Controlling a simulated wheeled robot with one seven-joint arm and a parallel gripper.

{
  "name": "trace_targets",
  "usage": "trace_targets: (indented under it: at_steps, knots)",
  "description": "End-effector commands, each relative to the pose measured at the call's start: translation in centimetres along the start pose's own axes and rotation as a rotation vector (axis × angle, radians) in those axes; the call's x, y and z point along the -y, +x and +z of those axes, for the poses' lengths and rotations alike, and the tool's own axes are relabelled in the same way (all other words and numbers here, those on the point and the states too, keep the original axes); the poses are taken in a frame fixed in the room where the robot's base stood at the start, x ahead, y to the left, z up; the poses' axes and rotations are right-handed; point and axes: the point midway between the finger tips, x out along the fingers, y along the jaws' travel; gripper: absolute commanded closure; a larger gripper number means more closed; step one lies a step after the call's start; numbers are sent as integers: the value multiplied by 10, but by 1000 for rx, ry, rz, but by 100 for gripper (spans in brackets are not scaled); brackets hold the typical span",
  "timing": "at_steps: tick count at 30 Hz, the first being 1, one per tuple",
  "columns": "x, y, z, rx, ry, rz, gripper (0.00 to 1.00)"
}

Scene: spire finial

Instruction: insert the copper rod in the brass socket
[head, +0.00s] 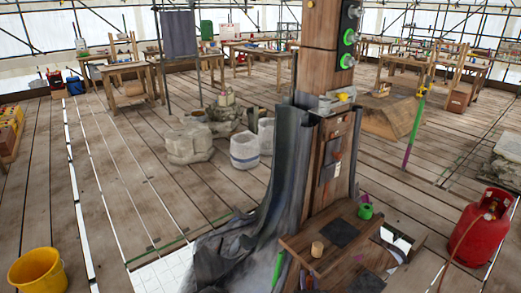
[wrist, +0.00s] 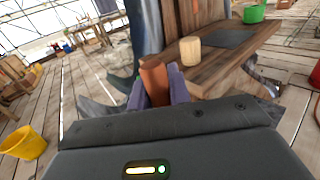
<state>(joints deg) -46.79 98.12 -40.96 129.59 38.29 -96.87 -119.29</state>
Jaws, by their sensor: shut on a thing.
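My gripper (wrist: 158,88) shows in the wrist view, its purple fingers shut on the copper rod (wrist: 153,72). The rod's upper end sticks up above the fingers, a little tilted; its lower part is hidden by the gripper. They are in front of the left edge of a wooden shelf (wrist: 215,68). I cannot clearly make out the gripper or the rod in the head view. A small yellow, brass-like piece (head: 343,97) sits on a grey bracket on the wooden post in the head view; I cannot tell whether it is the brass socket.
The shelf (head: 300,262) holds a pale wooden cylinder (head: 317,249), a dark mat (head: 340,233) and a green cup (head: 366,212). Dark cloth (head: 285,165) hangs beside the post (head: 322,190). A red gas bottle (head: 482,230) stands right, a yellow bucket (head: 38,272) left.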

Motion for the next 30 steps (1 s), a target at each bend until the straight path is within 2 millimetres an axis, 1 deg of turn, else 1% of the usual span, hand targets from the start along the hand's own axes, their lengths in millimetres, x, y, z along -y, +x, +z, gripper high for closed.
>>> trace_targets:
  at_steps: [14,17,21,23,25,30]
  knots:
    - [-1,-1,-2,3,0,2,100]
    - [-1,-9,-14,-2,0,3,100]
    - [-1,-32,-43,-2,1,4,100]
    - [-1,-40,-51,0,0,2,100]
    - [-1,-44,-55,4,-1,1,100]
    - [-1,-44,-55,5,-1,2,100]
